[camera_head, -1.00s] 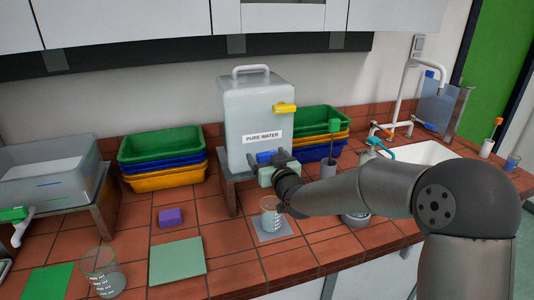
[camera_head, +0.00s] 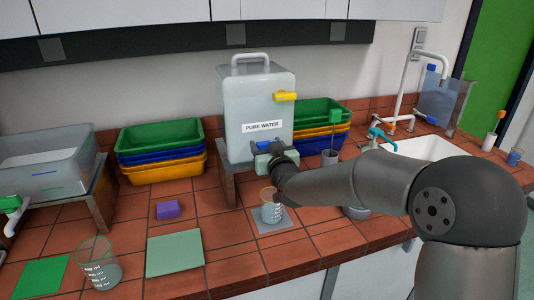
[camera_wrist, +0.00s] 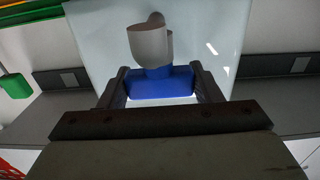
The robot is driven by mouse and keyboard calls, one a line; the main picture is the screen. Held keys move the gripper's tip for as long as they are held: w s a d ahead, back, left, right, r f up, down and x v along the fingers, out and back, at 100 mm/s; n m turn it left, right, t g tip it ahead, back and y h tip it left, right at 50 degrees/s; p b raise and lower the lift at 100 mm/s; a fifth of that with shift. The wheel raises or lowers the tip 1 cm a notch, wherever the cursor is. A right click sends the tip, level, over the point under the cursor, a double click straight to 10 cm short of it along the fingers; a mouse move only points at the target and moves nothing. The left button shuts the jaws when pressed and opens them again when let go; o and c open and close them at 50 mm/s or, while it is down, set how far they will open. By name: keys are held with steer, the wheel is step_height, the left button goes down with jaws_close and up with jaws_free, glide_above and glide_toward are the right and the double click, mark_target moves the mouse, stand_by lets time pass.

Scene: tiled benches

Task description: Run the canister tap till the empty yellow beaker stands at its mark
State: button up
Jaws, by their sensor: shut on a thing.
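The clear canister marked PURE WATER (camera_head: 258,100) stands on a raised stand. Its tap has a blue handle (camera_wrist: 160,83), with a pale spout (camera_wrist: 149,45) beside it in the wrist view. My gripper (camera_head: 266,158) is shut on the blue handle, which sits between the two fingers. The yellow-rimmed beaker (camera_head: 271,211) stands upright on a grey mat (camera_head: 287,224) below the tap. Its lower part looks bluish-grey, as if it holds water; the level against its mark is too small to read. My wrist partly covers the tap in the head view.
A green-rimmed beaker (camera_head: 101,270) stands at the front left, near a pale green mat (camera_head: 175,254) and a purple block (camera_head: 168,210). Stacked trays (camera_head: 162,160) are behind. A clear tank (camera_head: 48,165) is at left, a sink (camera_head: 428,149) at right.

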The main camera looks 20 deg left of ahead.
steer(key=o, duration=1)
steer(key=b+v, duration=0.3)
steer(key=v, duration=1.4)
steer(key=shift+s+d+b, duration=0.15)
steer(key=shift+s+b, duration=0.05)
steer(key=shift+b, duration=0.1)
